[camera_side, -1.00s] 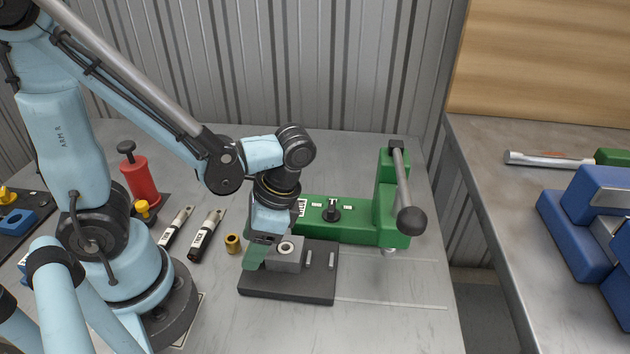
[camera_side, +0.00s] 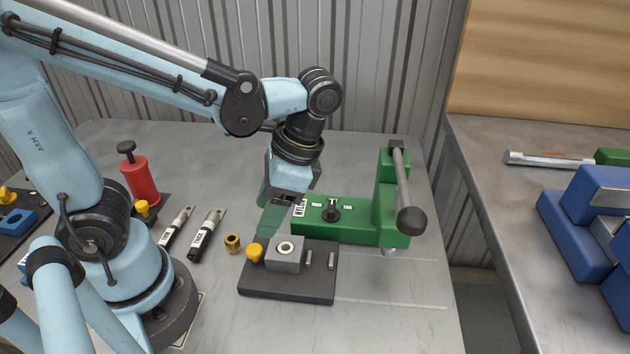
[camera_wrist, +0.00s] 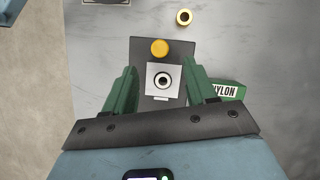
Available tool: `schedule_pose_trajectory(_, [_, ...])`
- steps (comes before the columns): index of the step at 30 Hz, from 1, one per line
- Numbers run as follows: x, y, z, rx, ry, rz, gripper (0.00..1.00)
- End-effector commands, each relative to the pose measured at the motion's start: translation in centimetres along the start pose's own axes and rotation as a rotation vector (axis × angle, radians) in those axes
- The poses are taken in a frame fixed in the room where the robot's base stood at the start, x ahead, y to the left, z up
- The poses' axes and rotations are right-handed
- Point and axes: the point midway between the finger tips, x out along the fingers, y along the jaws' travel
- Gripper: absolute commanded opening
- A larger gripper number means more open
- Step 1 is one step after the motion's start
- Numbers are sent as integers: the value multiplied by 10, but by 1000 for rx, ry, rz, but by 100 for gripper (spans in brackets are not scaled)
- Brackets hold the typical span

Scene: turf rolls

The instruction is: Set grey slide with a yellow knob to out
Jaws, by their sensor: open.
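The grey slide (camera_side: 285,255) is a block with a round hole on a dark base plate (camera_side: 290,287). Its yellow knob (camera_side: 254,252) sticks out at the block's left side in the side view. In the wrist view the grey slide (camera_wrist: 163,80) lies between my fingers in the picture, with the yellow knob (camera_wrist: 160,48) beyond it. My gripper (camera_side: 268,232) is above and behind the block, pointing down, its green fingers apart and empty. In the wrist view my gripper (camera_wrist: 163,92) shows a finger on each side of the block. I cannot tell the exact height gap.
A green press (camera_side: 375,215) with a lever and black ball stands just right and behind. A brass bushing (camera_side: 232,243), two labelled markers (camera_side: 206,235) and a red cylinder (camera_side: 140,181) are on the left. The bench front right of the plate is clear.

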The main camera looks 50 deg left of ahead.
Motion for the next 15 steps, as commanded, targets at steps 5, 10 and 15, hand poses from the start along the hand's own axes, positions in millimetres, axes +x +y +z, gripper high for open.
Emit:
schedule_pose_trajectory(5, [-23, 0, 0, -1, -1, 0, 56])
schedule_pose_trajectory(10, [-36, 0, 0, -1, -1, 0, 56])
schedule_pose_trajectory(15, [-40, 0, 1, -1, -1, 0, 56])
